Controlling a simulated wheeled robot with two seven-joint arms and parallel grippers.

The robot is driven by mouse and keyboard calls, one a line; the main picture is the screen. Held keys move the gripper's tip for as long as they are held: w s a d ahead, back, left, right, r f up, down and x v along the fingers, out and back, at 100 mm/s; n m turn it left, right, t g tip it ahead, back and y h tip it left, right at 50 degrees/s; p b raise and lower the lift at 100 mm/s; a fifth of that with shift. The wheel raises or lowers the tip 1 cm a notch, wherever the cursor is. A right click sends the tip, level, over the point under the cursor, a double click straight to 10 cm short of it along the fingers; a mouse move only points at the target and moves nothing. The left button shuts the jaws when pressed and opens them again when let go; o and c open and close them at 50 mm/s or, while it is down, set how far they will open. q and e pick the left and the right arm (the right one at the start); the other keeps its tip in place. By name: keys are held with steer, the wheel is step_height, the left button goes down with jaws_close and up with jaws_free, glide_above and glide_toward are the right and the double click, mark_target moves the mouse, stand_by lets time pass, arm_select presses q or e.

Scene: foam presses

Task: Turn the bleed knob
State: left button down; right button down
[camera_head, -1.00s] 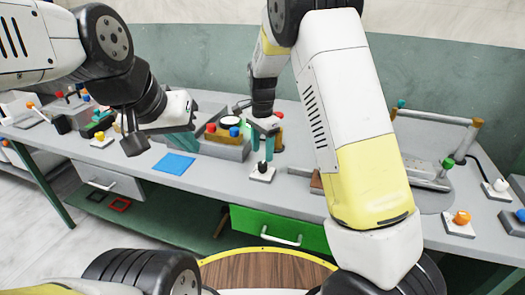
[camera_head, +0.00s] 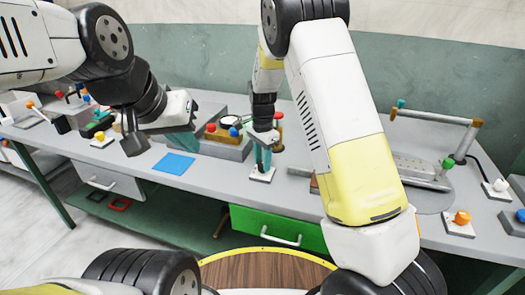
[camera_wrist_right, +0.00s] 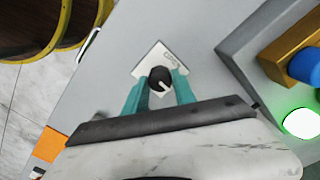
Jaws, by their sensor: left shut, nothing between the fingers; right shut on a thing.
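The bleed knob is a black round knob with a white pointer mark (camera_wrist_right: 160,79) on a pale square plate (camera_wrist_right: 149,62) with lettering. In the head view the plate (camera_head: 262,175) lies near the table's front edge, and the knob is hidden by the fingers. My right gripper (camera_wrist_right: 158,92) points down and is shut on the knob, a teal finger on each side. It also shows in the head view (camera_head: 263,160). My left gripper (camera_head: 187,142) is shut and empty, left of the press with red and blue buttons.
A press base (camera_head: 222,146) with coloured buttons stands left of the knob; in the wrist view a blue button (camera_wrist_right: 305,66) and lit green button (camera_wrist_right: 301,123) are near. A blue mat (camera_head: 174,164) lies on the table. A green drawer (camera_head: 275,230) is below.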

steer(key=shift+n, duration=0.4)
steer(key=n, duration=0.3)
steer(key=shift+n, duration=0.4)
steer(key=n, duration=0.4)
steer(key=shift+n, duration=0.3)
steer(key=n, duration=0.8)
steer(key=shift+n, duration=0.3)
steer(key=c, duration=1)
jaws_free()
